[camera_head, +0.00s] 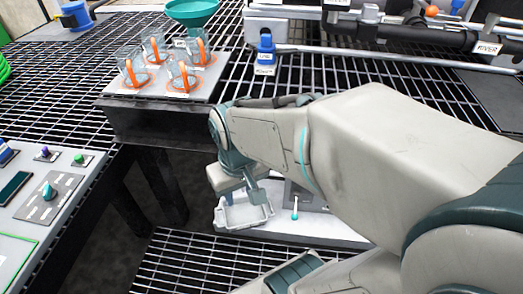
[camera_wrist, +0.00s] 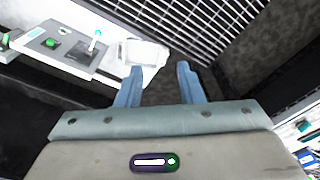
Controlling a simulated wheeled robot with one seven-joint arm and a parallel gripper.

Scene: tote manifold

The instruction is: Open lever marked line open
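A teal-tipped lever (camera_head: 295,208) stands on a light panel low in the head view; a similar lever (camera_wrist: 95,42) shows in the wrist view. I cannot read a "line open" mark on either. My gripper (camera_head: 255,192) points down over a pale tray (camera_head: 243,226), well below and in front of the blue lever. In the wrist view, my gripper (camera_wrist: 160,68) is open, its blue fingers apart and empty.
A white board with several clear cups with orange handles (camera_head: 184,78) and a green funnel (camera_head: 192,10) sit at the back left. Pipes (camera_head: 410,60) and a "RIVER" label (camera_head: 488,48) are at the back right. A control panel (camera_head: 45,195) is at left.

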